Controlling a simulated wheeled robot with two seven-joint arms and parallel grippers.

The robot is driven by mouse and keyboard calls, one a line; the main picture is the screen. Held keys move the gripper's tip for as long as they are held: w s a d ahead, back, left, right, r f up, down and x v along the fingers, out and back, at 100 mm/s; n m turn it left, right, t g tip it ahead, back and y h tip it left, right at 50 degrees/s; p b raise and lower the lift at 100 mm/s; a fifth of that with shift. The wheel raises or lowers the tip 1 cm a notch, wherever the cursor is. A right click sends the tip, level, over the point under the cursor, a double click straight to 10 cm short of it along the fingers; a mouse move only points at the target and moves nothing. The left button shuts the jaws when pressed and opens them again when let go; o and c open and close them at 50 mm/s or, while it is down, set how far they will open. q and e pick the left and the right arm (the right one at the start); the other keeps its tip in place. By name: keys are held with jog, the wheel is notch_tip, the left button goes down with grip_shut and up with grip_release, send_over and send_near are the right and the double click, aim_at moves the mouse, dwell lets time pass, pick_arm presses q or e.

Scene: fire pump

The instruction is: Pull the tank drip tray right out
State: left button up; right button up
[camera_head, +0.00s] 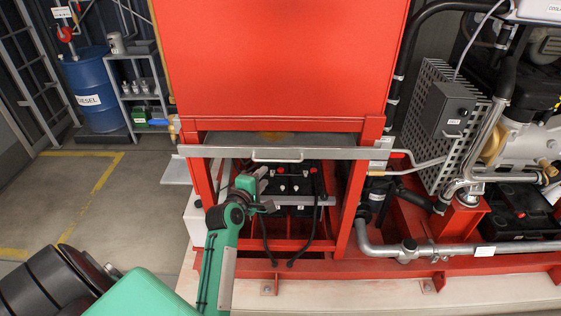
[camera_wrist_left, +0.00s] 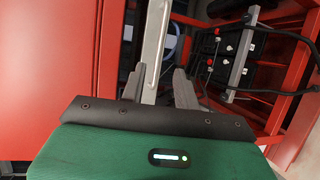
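The tank drip tray (camera_head: 225,152) is a shallow grey metal tray under the red tank, with a long front lip. A pale bar handle (camera_head: 278,160) is on the front lip. My left gripper (camera_head: 267,189) is open, just below the handle and in front of the batteries. In the left wrist view the tray's pale lip (camera_wrist_left: 157,35) runs down toward the gap between the spread fingers (camera_wrist_left: 160,88). The handle is not clear there, and I cannot tell whether a finger touches the tray. My right gripper is not in view.
The red tank (camera_head: 280,65) stands above the tray on a red frame (camera_head: 351,210). Black batteries (camera_head: 295,183) with cables sit below. Pipes and a perforated grey guard (camera_head: 420,115) are at right. A blue diesel drum (camera_head: 92,90) and shelf stand back left; floor at left is clear.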

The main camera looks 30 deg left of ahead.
pick_arm(q)
jog(key=p+x, duration=0.2)
jog(key=x, duration=0.8)
jog(key=shift+w, duration=0.35)
jog(key=shift+c, duration=0.2)
grip_shut()
